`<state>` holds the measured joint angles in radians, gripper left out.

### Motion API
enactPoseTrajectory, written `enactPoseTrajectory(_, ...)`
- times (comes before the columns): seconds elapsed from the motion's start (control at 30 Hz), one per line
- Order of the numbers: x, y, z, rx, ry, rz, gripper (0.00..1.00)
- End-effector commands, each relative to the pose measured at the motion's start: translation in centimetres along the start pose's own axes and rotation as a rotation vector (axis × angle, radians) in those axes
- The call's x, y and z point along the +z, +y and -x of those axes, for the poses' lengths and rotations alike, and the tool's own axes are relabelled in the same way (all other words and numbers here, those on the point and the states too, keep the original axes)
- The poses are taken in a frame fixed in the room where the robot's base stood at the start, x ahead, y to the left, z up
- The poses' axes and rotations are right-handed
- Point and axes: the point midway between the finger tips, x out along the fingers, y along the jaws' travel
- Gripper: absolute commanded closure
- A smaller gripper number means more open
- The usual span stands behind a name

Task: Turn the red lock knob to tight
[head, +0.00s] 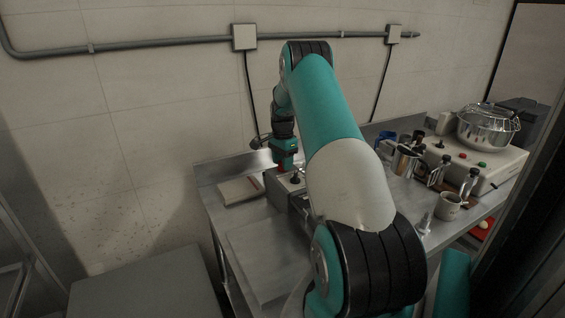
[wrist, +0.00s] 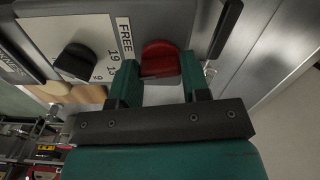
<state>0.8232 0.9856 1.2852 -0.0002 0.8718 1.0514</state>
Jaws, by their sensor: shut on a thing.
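My gripper is shut on the knob, one finger on each side. A label reading FREE (wrist: 125,38) is left of the knob. No tight marking is visible, and I cannot tell which way the knob points. In the head view my gripper (head: 284,160) reaches down to the device (head: 287,186) on the steel bench; the knob is mostly hidden there.
A black knob (wrist: 75,62) with a number scale is left of the red knob. A flat pale-topped item (head: 240,190) lies left of the device. Cups, bottles and a steel pot (head: 488,128) crowd the bench's right side. A wall stands close behind.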

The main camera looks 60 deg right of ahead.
Motion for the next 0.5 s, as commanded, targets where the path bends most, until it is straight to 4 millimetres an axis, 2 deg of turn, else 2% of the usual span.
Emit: enactPoseTrajectory(0.5, -0.10, -0.18, 0.22, -0.008, 0.003, -0.490, 0.81)
